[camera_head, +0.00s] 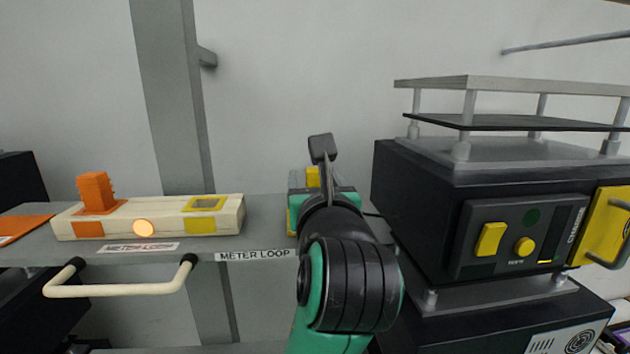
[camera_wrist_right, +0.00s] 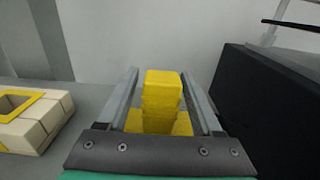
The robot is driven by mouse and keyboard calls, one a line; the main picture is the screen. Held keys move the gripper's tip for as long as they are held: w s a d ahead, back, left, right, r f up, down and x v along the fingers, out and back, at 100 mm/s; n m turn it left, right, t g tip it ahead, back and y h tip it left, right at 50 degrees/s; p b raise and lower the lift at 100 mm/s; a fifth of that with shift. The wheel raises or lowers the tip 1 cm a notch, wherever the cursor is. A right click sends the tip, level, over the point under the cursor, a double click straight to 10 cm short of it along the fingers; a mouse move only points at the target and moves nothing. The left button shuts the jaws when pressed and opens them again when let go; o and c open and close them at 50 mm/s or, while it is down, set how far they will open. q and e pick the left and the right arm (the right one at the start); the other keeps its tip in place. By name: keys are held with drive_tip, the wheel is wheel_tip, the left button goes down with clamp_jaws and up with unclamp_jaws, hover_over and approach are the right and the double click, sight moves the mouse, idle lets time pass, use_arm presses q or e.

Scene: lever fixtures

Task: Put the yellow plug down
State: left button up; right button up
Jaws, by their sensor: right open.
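The yellow plug (camera_head: 313,177) is behind my right gripper on the grey shelf, partly hidden by it in the head view. In the right wrist view the plug (camera_wrist_right: 162,100) stands upright between the two fingers, with a wider yellow part at its foot. My right gripper (camera_wrist_right: 162,95) is open, with a gap on each side of the plug. The cream block (camera_head: 165,228) lies to the left on the shelf. Its yellow-framed socket (camera_head: 205,204) is empty and also shows in the right wrist view (camera_wrist_right: 18,103). My left gripper is not in view.
An orange plug (camera_head: 95,190) sits in the cream block's left end, near a lit round lamp (camera_head: 144,228). A black charger box (camera_head: 450,200) stands close on the right. A white handle (camera_head: 120,288) is on the shelf front beside a METER LOOP label (camera_head: 255,254).

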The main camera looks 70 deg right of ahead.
drive_tip(key=shift+r, duration=0.25)
drive_tip(key=b+v, duration=0.2)
drive_tip(key=v, duration=1)
